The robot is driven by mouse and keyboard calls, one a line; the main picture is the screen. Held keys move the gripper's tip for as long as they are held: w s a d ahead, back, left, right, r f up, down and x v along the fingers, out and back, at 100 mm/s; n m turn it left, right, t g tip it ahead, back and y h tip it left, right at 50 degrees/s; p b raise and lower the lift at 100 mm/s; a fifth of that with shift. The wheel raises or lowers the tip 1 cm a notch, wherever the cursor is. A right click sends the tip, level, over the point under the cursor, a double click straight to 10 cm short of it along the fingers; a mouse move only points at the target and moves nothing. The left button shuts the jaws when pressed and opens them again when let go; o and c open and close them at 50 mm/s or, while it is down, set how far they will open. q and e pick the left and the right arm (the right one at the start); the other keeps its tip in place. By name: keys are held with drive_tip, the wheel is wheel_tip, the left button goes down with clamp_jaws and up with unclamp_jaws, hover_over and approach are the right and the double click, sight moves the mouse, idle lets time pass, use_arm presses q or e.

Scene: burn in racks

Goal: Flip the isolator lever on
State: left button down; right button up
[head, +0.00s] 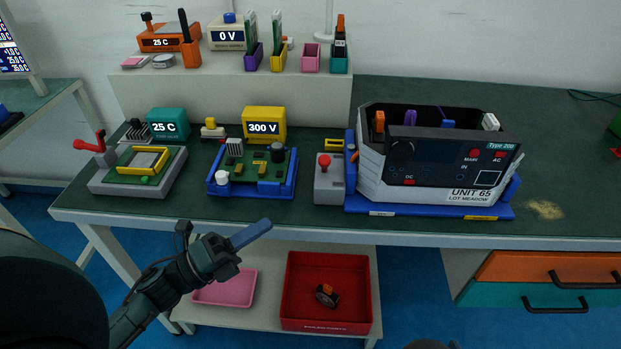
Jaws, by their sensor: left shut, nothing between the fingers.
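A grey box with a red-knobbed lever (325,162) stands on the bench just left of the large grey unit. It looks like the isolator, with a yellow label beside the lever. The lever seems to stand upright; its exact setting is too small to tell. My left gripper (262,226) is in front of the bench edge, left of and nearer than the grey box. Its blue fingers are shut and empty, pointing right and slightly up. It touches nothing. My right gripper is not in view.
The unit (440,192) marked UNIT 65 sits on a blue base. A green circuit board (262,187), a yellow 300 V meter (264,118) and a clamp fixture with a red handle (92,142) stand to the left. Below are a red bin (327,323) and pink tray (235,290).

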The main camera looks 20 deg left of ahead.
sight(325, 165)
use_arm(q)
drive_tip(key=p+x, duration=0.1)
drive_tip(key=x, duration=0.8)
drive_tip(key=shift+w+d+r+p, duration=0.1)
drive_tip(key=shift+r+p, duration=0.1)
drive_tip(key=shift+p, duration=0.15)
drive_tip(key=w, duration=0.1)
drive_tip(key=w+r, duration=0.1)
drive_tip(key=w, duration=0.1)
drive_tip(key=shift+w+r+p, duration=0.1)
drive_tip(key=shift+r+p, duration=0.05)
drive_tip(key=shift+p, duration=0.15)
drive_tip(key=shift+w+r, duration=0.15)
drive_tip(key=shift+w, duration=0.25)
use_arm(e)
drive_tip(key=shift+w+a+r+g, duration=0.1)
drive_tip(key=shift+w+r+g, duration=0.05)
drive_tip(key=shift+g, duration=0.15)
